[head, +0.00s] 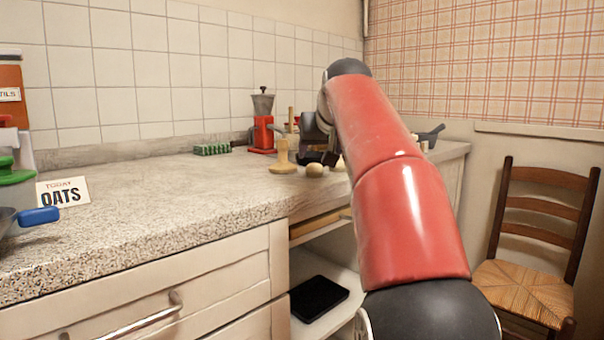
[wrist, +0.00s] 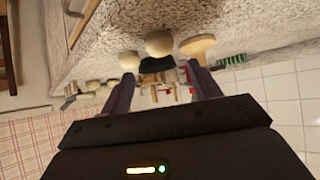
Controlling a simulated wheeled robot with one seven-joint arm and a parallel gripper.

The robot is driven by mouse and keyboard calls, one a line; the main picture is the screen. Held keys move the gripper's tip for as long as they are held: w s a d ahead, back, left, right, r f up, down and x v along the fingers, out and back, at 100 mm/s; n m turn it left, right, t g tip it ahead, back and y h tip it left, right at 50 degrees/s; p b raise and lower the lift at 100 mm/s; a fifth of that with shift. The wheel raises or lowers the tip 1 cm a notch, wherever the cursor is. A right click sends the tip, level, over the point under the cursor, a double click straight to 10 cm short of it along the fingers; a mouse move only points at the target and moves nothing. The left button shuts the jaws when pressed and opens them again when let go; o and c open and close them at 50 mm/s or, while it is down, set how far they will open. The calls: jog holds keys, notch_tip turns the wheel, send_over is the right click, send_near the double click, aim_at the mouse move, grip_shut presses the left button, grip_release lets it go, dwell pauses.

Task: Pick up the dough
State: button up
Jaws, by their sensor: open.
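A round beige lump that looks like dough (head: 315,170) sits on the counter near its front edge; it seems to be the pale ball (wrist: 159,43) in the tilted, upside-down wrist view. A second pale ball (wrist: 129,60) lies beside it, so I cannot tell for certain which is the dough. My gripper (head: 314,140) is just behind and above the lump, partly hidden by my red arm. In the wrist view my gripper (wrist: 160,78) has its two fingers apart, with no lump seen held between them.
A wooden pestle-like tool (head: 283,160) stands close left of the lump. Behind are a red grinder (head: 263,132) and a green item (head: 212,149). The counter's left middle is clear. A chair (head: 530,260) stands at right.

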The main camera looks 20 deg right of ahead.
aim_at(315, 173)
jog(key=x, duration=0.6)
jog(key=shift+w+a+f+b, duration=0.15)
jog(key=shift+f+b, duration=0.25)
jog(key=shift+f, duration=0.05)
jog(key=c, duration=1.1)
jog(key=shift+o, duration=0.2)
jog(key=shift+r, duration=0.1)
